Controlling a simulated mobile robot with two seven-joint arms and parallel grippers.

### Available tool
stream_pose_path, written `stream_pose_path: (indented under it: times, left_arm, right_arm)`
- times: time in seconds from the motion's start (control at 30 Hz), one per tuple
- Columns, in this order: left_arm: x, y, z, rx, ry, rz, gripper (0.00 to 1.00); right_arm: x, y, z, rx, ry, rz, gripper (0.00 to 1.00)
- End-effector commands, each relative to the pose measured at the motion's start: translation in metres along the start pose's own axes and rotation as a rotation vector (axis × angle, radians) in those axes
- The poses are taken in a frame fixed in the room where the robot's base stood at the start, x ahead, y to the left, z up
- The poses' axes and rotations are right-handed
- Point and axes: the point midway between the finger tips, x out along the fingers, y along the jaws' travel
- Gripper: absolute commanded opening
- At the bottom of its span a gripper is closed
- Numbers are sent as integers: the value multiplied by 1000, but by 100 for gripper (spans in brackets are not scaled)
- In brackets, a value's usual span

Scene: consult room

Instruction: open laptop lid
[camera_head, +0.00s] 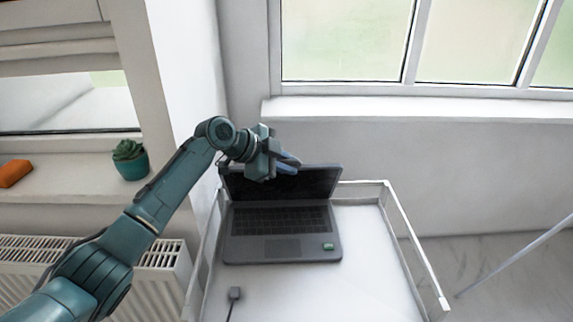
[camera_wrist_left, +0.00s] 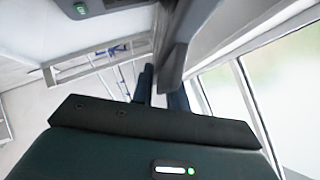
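The dark laptop (camera_head: 283,250) stands on a white cart, its keyboard facing the front. Its lid (camera_head: 318,182) is raised and leans back from the base, with the dark screen showing. My left gripper (camera_head: 288,163) is at the upper left part of the lid and hides some of its top edge. In the left wrist view the two fingers (camera_wrist_left: 160,92) stand apart, with the lid (camera_wrist_left: 178,55) close to them; whether they touch it is unclear. A corner of the laptop base (camera_wrist_left: 100,5) with a green sticker shows at the top. My right gripper is not in view.
The white cart (camera_head: 350,285) has raised rails, and its front and right top are mostly clear. A small dark plug with a cable (camera_head: 235,293) lies at front left. A window sill (camera_head: 420,108) is behind; a potted plant (camera_head: 130,162) and an orange block (camera_head: 15,173) sit at left.

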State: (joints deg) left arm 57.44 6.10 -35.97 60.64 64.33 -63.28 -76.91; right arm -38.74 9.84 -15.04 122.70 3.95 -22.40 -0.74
Motion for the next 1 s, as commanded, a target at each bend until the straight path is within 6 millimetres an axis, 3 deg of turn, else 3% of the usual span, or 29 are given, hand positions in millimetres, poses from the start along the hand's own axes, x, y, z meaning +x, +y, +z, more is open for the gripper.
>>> stream_pose_path:
  times: [0.17,0.57,1.0]
  left_arm:
    - [-1,0,-1,-1,1,0,29]
    - [-9,1,2,-4,-1,3,29]
    - [-99,0,2,-2,-2,1,29]
  right_arm:
    - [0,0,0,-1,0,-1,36]
    - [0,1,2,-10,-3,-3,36]
    - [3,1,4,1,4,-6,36]
